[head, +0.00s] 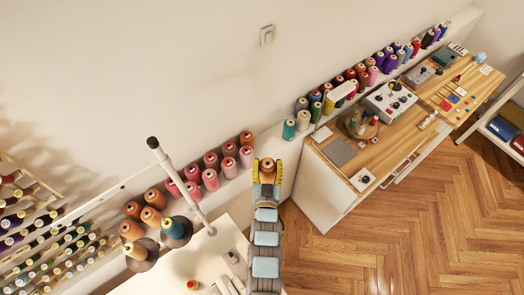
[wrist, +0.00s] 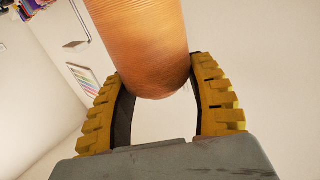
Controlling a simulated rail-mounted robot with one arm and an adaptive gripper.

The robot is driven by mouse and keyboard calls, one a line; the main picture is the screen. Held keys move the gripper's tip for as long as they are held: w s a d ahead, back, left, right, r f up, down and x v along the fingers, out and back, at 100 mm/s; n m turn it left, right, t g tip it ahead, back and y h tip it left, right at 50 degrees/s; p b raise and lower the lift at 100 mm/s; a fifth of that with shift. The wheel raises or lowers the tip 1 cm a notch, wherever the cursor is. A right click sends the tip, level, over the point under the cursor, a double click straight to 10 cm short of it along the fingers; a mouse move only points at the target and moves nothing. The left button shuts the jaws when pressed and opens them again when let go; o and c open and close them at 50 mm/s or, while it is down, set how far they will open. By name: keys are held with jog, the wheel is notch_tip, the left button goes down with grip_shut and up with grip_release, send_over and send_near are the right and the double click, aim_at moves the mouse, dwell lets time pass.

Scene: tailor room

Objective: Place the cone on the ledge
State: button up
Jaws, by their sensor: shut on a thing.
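An orange-brown thread cone (head: 267,165) is held between the yellow fingers of my gripper (head: 266,172) in the head view. In the wrist view the cone (wrist: 150,45) fills the top middle, with a yellow finger on each side of my gripper (wrist: 163,100). The white ledge (head: 222,192) runs along the wall and bears rows of cones. In the head view my gripper is close to the ledge, beside a gap between the pink cones (head: 246,157) and the teal cones (head: 289,129). I cannot tell the cone's height above the ledge.
Orange cones (head: 151,216) stand further left on the ledge. A white thread stand (head: 180,185) rises at left from a white table (head: 190,265). A wooden workbench (head: 375,152) with devices is at right. Thread racks (head: 40,240) fill the lower left.

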jog(key=w+f+h+b, duration=0.1)
jog(key=w+f+b, duration=0.35)
jog(key=w, duration=0.75)
jog(key=w+f+h+b, duration=0.1)
jog(key=w+f+b, duration=0.35)
jog(key=w, duration=0.75)
notch_tip(320, 180, down, 8)
jog(key=m+b, duration=0.1)
jog(key=b, duration=0.4)
jog(key=shift+s+f+b, duration=0.25)
jog(key=shift+b, duration=0.15)
jog(key=shift+f, duration=0.15)
jog(key=o, duration=1.2)
